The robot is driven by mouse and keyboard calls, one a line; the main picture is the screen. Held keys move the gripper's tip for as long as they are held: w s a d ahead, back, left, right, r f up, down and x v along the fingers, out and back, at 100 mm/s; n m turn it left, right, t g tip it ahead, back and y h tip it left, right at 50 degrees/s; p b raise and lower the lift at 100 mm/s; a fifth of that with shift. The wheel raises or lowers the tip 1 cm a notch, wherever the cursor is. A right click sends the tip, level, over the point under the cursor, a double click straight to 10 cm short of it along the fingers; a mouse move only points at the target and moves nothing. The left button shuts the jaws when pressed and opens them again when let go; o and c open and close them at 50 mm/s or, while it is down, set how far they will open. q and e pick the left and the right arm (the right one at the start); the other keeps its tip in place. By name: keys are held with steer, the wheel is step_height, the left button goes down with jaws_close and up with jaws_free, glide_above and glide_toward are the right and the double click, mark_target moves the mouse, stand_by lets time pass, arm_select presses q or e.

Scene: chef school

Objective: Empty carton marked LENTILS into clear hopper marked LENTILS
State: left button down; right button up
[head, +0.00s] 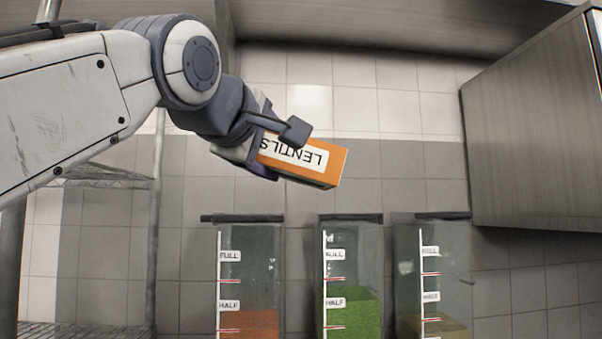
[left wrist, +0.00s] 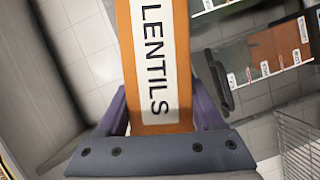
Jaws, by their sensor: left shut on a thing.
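My left gripper (head: 278,150) is shut on an orange carton (head: 332,168) with a white label reading LENTILS, upside down in the head view. The carton is tilted close to lying flat, above the hoppers and apart from them. The carton (left wrist: 140,40) also fills the middle of the left wrist view, between the fingers. Three clear hoppers stand below: the left one (head: 262,270) holds orange-red contents, the middle one (head: 350,258) green, the right one (head: 452,275) beige. No LENTILS mark is readable on any hopper. My right gripper is not in view.
A wire rack (head: 155,240) stands at the lower left. A large metal cabinet (head: 530,130) hangs at the right. A tiled wall (head: 375,105) is behind the carton. The hoppers have FULL and HALF marks, with gaps between them.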

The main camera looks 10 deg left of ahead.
mark_target(269, 166)
arm_select(q)
steer(key=s+m, duration=0.1)
steer(key=s+f+m+g+y, duration=0.1)
steer(key=m, duration=0.1)
steer(key=shift+d+f, duration=0.2)
steer(key=shift+f, duration=0.1)
steer(key=shift+s+f+m+g+y+p, duration=0.15)
steer(key=shift+s+f+m+g+y, duration=0.25)
steer(key=shift+m, duration=0.35)
steer(key=shift+s+f+m+g+y+p, duration=0.2)
steer(key=shift+s+f+m, duration=0.3)
steer(key=shift+m, duration=0.25)
